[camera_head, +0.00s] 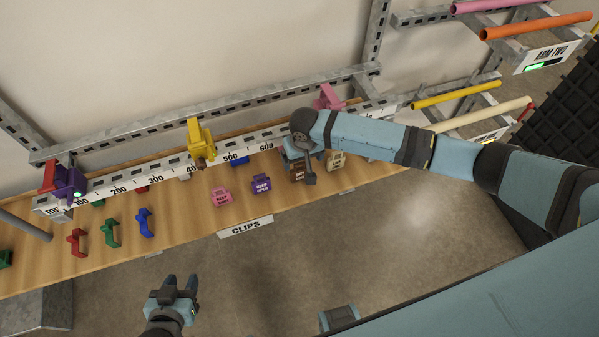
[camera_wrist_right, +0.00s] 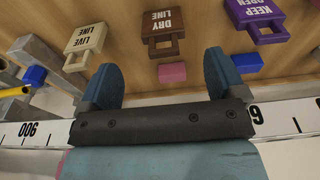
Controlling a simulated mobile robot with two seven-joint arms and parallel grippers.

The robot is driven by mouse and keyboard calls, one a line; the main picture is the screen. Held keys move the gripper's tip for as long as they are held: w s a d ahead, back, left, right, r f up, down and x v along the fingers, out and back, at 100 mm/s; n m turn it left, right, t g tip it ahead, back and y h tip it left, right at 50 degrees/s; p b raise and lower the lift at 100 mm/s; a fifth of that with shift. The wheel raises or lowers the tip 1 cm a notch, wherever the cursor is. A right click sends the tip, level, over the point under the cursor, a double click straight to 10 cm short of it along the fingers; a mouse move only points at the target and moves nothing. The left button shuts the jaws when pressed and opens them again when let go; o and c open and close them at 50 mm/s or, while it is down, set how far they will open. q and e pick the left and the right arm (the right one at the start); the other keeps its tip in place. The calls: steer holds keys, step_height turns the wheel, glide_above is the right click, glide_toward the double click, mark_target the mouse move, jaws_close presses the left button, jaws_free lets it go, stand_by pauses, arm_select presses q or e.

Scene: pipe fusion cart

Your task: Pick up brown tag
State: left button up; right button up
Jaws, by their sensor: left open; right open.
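The brown tag (camera_wrist_right: 158,20), marked DRY LINE, lies on the wooden shelf in the right wrist view, just beyond the fingertips. It also shows in the head view (camera_head: 298,174), partly hidden by my right gripper. My right gripper (camera_wrist_right: 162,62) is open above the shelf, with its fingers on either side of the brown tag's line and nothing between them. In the head view my right gripper (camera_head: 302,168) is over the brown tag. My left gripper (camera_head: 178,284) is open and empty, in front of the shelf at the lower left.
A cream LIVE LINE tag (camera_wrist_right: 86,38) and a purple KEEP OPEN tag (camera_wrist_right: 258,18) lie either side of the brown tag. A pink tag (camera_head: 221,196) and several coloured clips are further left. A ruler rail (camera_head: 215,155) runs behind. Floor in front is clear.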

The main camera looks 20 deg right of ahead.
mark_target(300, 169)
steer(key=f, duration=0.2)
steer(key=w+f, duration=0.1)
steer(key=f, duration=0.5)
steer(key=shift+w+a, duration=0.15)
steer(key=c, duration=1)
